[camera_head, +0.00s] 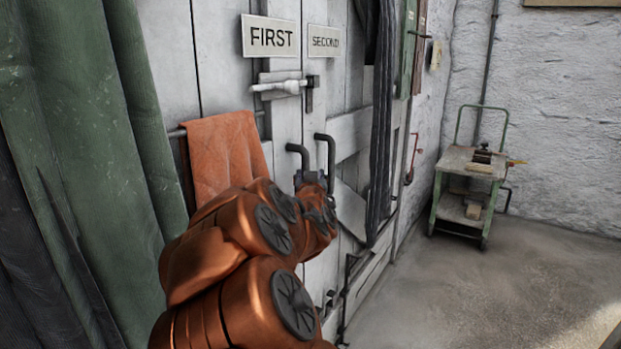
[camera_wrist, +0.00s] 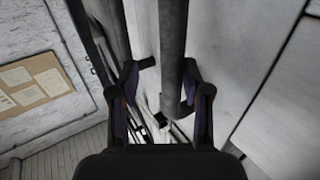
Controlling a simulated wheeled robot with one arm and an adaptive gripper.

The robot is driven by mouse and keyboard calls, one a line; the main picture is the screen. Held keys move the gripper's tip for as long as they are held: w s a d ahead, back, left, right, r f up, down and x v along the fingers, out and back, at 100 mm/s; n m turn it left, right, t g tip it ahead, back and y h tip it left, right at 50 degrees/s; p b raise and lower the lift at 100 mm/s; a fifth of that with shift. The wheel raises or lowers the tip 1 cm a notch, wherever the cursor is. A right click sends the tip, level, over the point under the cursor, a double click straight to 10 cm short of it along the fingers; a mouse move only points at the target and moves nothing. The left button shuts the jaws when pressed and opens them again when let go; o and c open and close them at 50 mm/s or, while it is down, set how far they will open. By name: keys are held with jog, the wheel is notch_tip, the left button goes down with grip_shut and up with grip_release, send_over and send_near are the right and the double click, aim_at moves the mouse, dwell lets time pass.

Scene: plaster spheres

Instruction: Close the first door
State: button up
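The first door (camera_head: 225,80) is a pale wooden panel with a FIRST sign (camera_head: 270,37). The second door (camera_head: 345,100), with a SECOND sign (camera_head: 324,41), stands beside it on the right. I cannot tell whether the first door stands slightly ajar. Two dark bent handles, one on the left (camera_head: 297,150) and one on the right (camera_head: 326,140), are close together near the door seam. My gripper (camera_head: 313,178) is at these handles. In the wrist view its fingers (camera_wrist: 160,105) are apart, with a dark vertical bar (camera_wrist: 172,50) between them, nearer the right finger. Contact is unclear.
An orange cloth (camera_head: 222,150) hangs on a rail left of my gripper. A white latch bar (camera_head: 280,87) sits above the handles. Green curtains (camera_head: 95,120) fill the left side. A green cart (camera_head: 466,185) stands at the back right. The floor (camera_head: 470,290) in front is clear.

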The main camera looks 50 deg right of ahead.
jog(key=v, duration=0.7)
jog(key=shift+a, duration=0.2)
jog(key=shift+s, duration=0.1)
dwell(0.5)
